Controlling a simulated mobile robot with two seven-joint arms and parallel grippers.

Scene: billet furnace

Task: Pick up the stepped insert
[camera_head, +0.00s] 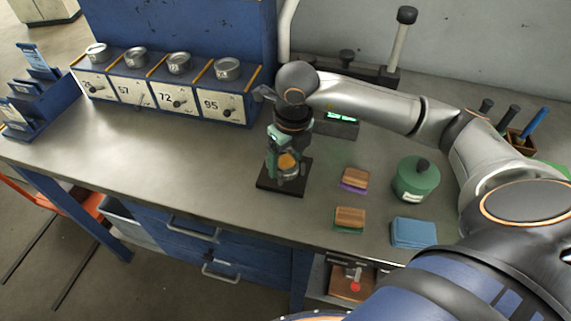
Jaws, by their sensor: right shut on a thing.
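My right gripper (286,180) points down over a dark square plate (267,184) on the grey workbench. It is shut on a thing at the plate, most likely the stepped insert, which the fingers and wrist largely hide. Its shape and any steps cannot be made out, nor whether it touches the plate. My left gripper is not in view.
Right of the gripper are two brushes or blocks (353,178), (349,217), a green canister (416,181) and a blue cloth (413,232). Numbered blue drawers (166,97) with round tins stand at the back left. The bench's left middle is clear.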

